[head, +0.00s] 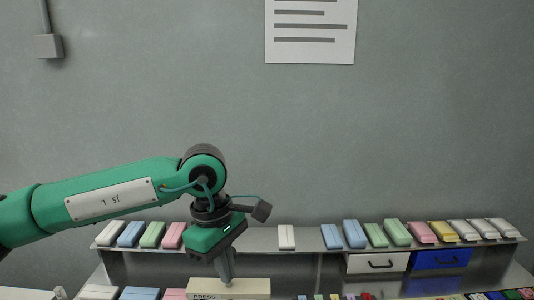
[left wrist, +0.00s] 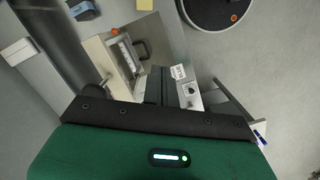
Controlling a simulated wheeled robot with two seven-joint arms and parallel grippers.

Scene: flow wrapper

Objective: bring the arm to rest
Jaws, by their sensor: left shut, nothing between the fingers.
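My left arm comes in from the left in the head view, green with dark joints. Its gripper (head: 226,281) points down and is shut with nothing in it. The fingertips are just above or in front of a cream box marked PRESS (head: 245,287); I cannot tell whether they touch it. In the left wrist view the shut fingers (left wrist: 159,72) show beyond the green gripper body, over a grey and cream machine (left wrist: 102,47). My right gripper is in neither view.
A grey shelf (head: 270,238) behind the gripper carries a row of pastel packs, such as a yellow one (head: 442,231). Below it are a white drawer (head: 377,263) and a blue drawer (head: 440,259). More packs lie along the bottom edge.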

